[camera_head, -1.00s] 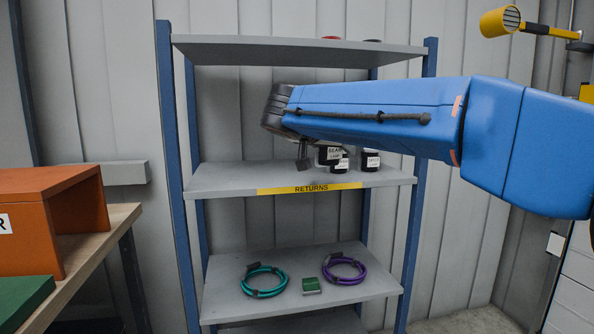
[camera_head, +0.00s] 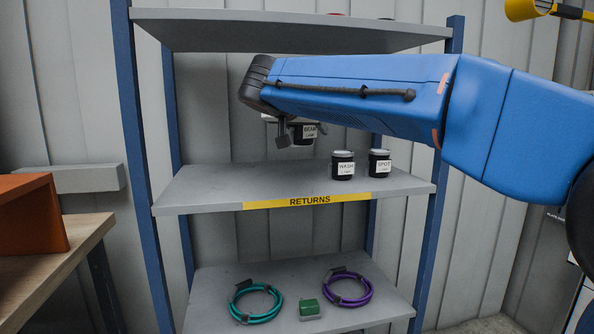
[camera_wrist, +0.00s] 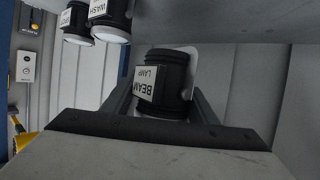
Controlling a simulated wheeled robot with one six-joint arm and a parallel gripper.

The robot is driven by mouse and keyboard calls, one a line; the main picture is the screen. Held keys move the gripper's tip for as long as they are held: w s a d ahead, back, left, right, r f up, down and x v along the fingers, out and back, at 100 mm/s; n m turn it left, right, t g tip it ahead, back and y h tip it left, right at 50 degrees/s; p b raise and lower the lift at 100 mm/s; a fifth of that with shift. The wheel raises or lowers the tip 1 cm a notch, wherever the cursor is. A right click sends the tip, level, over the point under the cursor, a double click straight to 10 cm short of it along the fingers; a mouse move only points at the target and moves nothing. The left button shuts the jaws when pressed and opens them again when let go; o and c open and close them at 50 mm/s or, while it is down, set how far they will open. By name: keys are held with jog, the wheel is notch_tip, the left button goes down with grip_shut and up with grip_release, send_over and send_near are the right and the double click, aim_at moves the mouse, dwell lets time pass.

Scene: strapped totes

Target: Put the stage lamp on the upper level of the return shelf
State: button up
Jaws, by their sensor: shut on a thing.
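The stage lamp, a black cylinder with a white BEAM LAMP label (camera_head: 304,133), is held in my gripper (camera_head: 293,138). In the wrist view the lamp (camera_wrist: 165,80) sits between my gripper's two fingers (camera_wrist: 160,92), which are shut on it. It is in the air above the middle board of the return shelf (camera_head: 220,186), which carries a yellow RETURNS strip. My wrist hides part of the lamp in the head view. A higher board (camera_head: 260,30) is above my arm, and a lower board (camera_head: 225,295) is below.
A WASH lamp (camera_head: 343,166) and a SPOT lamp (camera_head: 379,163) stand on the middle board's right half. Its left half is clear. Teal (camera_head: 256,303) and purple (camera_head: 347,288) cable coils and a green box (camera_head: 309,309) lie below. Blue posts (camera_head: 137,160) flank the boards.

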jog(key=shift+f, duration=4.8)
jog(key=shift+f, duration=0.1)
jog(key=o, duration=0.9)
jog(key=shift+o, duration=0.2)
jog(key=v, duration=1.2)
